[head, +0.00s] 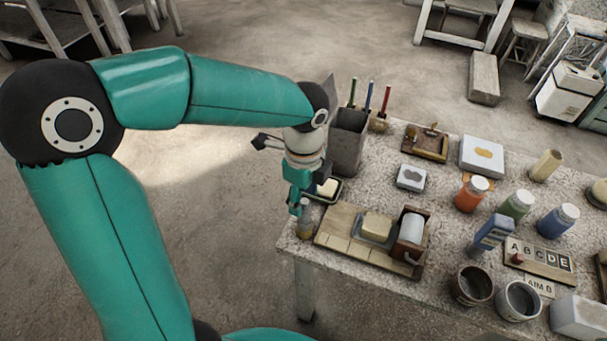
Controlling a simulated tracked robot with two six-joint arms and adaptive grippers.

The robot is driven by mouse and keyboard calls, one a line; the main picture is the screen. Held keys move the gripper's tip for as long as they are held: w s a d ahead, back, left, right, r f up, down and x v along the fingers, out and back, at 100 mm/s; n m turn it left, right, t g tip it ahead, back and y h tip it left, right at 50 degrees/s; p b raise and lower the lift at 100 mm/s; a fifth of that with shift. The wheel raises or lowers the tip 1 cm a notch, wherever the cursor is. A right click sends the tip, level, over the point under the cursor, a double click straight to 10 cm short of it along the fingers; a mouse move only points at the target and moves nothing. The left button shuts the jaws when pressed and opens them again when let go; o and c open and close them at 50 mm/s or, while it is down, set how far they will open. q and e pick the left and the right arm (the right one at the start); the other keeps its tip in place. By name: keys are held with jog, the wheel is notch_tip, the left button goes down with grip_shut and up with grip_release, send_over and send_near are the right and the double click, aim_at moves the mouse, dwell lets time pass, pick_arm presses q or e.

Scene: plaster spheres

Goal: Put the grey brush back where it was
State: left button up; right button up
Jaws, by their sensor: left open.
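I cannot pick out a grey brush in the head view; it may be hidden behind my left arm or gripper. My left gripper (298,206) is open and points down at the left edge of the speckled table (460,150). Its fingertips are over or beside a small brownish jar (306,226); I cannot tell whether they touch it. A tall grey container (348,143) stands just behind the gripper. My right gripper is not in view.
A dish with a pale block (327,188) is close to the gripper. A wooden board (338,228) bears a sponge-like block (377,226) and a white roll in a holder (411,229). Paint jars (470,194) and dark pots (472,285) crowd the right. Floor left of the table is clear.

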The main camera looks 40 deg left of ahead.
pick_arm(q)
notch_tip(320, 180, up, 7)
jog(key=shift+f, duration=0.15)
dwell(0.5)
